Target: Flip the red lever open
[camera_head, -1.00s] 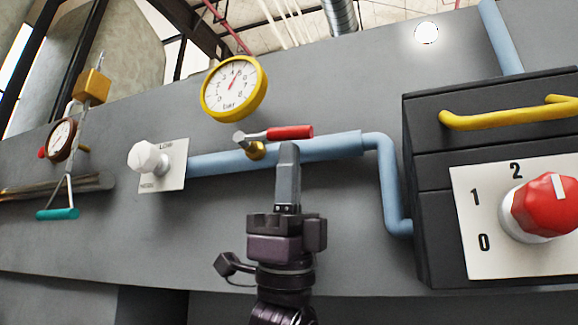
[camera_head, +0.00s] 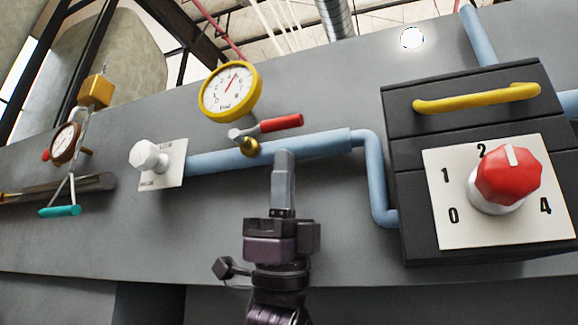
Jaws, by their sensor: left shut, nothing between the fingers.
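The red lever (camera_head: 281,123) has a red grip on a metal arm. It sits on a brass valve (camera_head: 249,147) on the light blue pipe (camera_head: 315,144). The lever points right, roughly along the pipe and tilted slightly up. My left gripper (camera_head: 284,154) is shut and empty. It points upward, with its fingertips just below the lever's red grip in the picture and overlapping the pipe. I cannot tell whether it touches the pipe. My right gripper is not in view.
A yellow gauge (camera_head: 230,91) is above the lever. A white knob (camera_head: 147,156) is on a plate to the left. A black box (camera_head: 460,83) with a yellow handle (camera_head: 476,98) and a red dial (camera_head: 508,174) stands at the right. The grey wall (camera_head: 330,225) is bare below the pipe.

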